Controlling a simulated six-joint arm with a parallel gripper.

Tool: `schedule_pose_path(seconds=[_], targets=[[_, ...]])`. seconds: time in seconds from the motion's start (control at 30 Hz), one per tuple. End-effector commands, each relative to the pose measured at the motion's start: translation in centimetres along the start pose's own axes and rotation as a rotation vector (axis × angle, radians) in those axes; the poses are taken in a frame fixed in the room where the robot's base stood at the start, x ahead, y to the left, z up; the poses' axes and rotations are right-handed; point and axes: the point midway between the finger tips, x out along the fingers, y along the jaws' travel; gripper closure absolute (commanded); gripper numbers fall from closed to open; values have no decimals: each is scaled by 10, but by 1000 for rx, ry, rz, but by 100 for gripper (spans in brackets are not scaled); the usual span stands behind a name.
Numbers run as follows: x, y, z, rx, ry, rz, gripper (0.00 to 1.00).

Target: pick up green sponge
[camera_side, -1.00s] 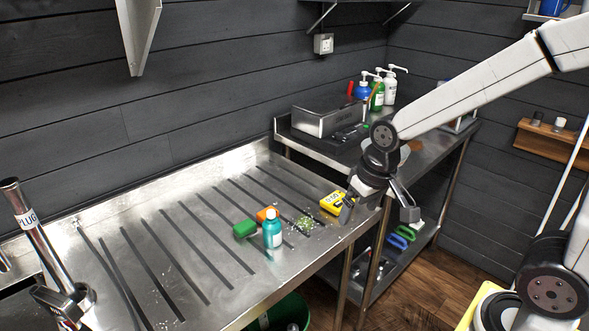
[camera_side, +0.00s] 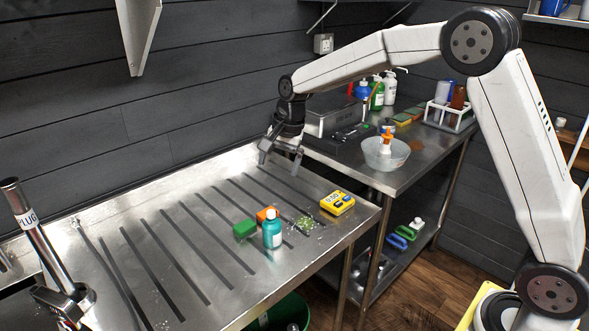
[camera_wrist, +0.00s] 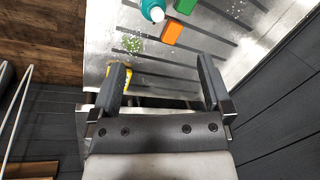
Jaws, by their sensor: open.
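The green sponge (camera_side: 245,229) is a small block lying on the grooved steel drainboard (camera_side: 190,290), just left of an orange block (camera_side: 266,214). In the wrist view a green block (camera_wrist: 186,5) is partly cut off at the top edge, beside the orange block (camera_wrist: 172,32). My gripper (camera_side: 281,165) is open and empty above the far part of the drainboard, behind and to the right of the green sponge and apart from it. In the wrist view its two fingers (camera_wrist: 162,85) stand wide apart with nothing between them.
A yellow device (camera_side: 337,203) and scattered green-white bits (camera_side: 306,224) lie to the right. A bowl (camera_side: 386,155) with an orange-topped item stands on the back table. The drainboard's left part is clear.

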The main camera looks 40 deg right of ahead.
Motion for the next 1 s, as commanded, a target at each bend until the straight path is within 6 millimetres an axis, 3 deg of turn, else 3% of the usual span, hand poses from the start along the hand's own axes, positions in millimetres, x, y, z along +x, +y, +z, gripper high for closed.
schedule_pose_path(seconds=[0.4,1.0], targets=[[31,-62,-30,377,-68,-7,0],[54,-89,-42,608,-116,0,0]])
